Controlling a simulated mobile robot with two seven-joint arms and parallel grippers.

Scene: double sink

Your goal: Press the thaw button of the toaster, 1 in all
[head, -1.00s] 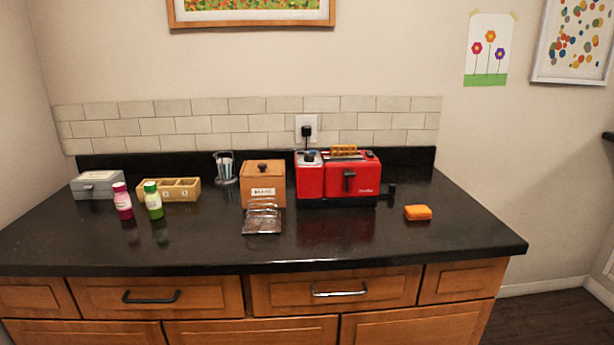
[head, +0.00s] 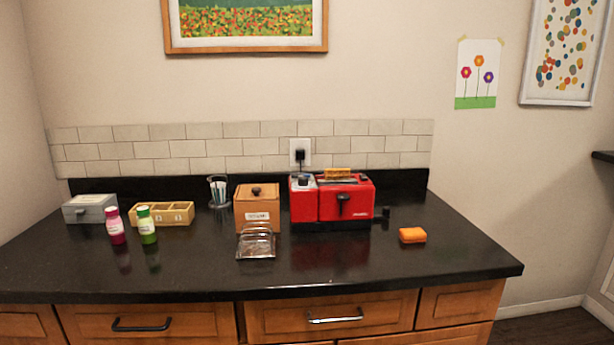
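The red toaster (head: 332,203) stands on the black counter, right of the middle, against the back ledge. A slice of bread (head: 338,174) shows at its top slot. A dark lever is on its front, and a section with a dark knob is at its left end. The thaw button is too small to make out. Neither of my grippers is in view.
A wooden bread box (head: 257,206) stands close to the left of the toaster, with a metal rack (head: 257,242) in front. An orange object (head: 412,235) lies to the right. Bottles (head: 147,225) and a grey box (head: 90,208) are at left. The counter front (head: 330,270) is clear.

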